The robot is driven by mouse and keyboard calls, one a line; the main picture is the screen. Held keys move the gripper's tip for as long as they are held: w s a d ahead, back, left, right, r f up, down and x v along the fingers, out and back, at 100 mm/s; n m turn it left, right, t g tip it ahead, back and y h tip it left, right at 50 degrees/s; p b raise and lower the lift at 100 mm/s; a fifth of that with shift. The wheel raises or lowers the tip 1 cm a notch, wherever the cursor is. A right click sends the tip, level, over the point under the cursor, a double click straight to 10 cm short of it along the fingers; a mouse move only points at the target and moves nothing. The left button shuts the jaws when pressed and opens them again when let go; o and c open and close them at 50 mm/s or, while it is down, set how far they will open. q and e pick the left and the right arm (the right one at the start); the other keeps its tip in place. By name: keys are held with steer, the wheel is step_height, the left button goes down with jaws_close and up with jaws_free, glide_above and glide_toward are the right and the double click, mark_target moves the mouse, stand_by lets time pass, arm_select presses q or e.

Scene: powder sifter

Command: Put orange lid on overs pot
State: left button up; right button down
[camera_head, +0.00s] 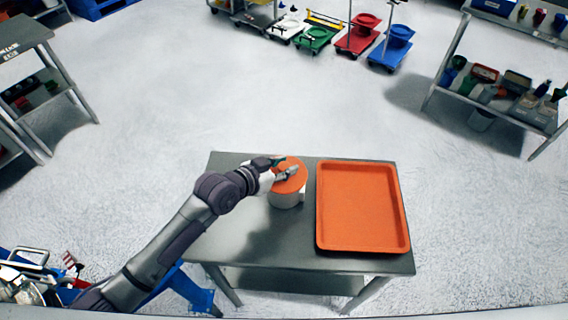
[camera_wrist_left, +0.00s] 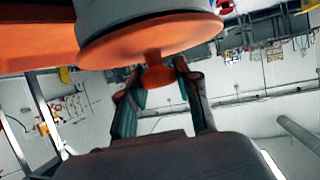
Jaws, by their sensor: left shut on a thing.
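The orange lid (camera_head: 289,184) is at the top of the white-grey overs pot (camera_head: 286,201), which stands upright on the grey table (camera_head: 235,238). My left gripper (camera_head: 282,168) is over the lid. In the left wrist view my left gripper (camera_wrist_left: 163,85) has its two fingers on either side of the lid's orange knob (camera_wrist_left: 157,68) and is shut on it. The lid (camera_wrist_left: 150,40) lies against the end of the pot (camera_wrist_left: 140,15) there; I cannot tell whether a thin gap is left between them. My right gripper is not in view.
An orange tray (camera_head: 362,206) lies empty on the table, just right of the pot. The table's left front part is bare. Shelves (camera_head: 500,75) with containers stand at the right, another bench (camera_head: 25,40) at the left, and coloured trolleys (camera_head: 355,40) at the back.

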arm_select(q)
steer(key=shift+f, duration=0.2)
steer(key=shift+f, duration=0.15)
steer(key=o, duration=0.9)
steer(key=shift+r, duration=0.25)
steer(key=b+v, duration=0.2)
steer(key=v, duration=1)
steer(key=shift+s+d, duration=0.1)
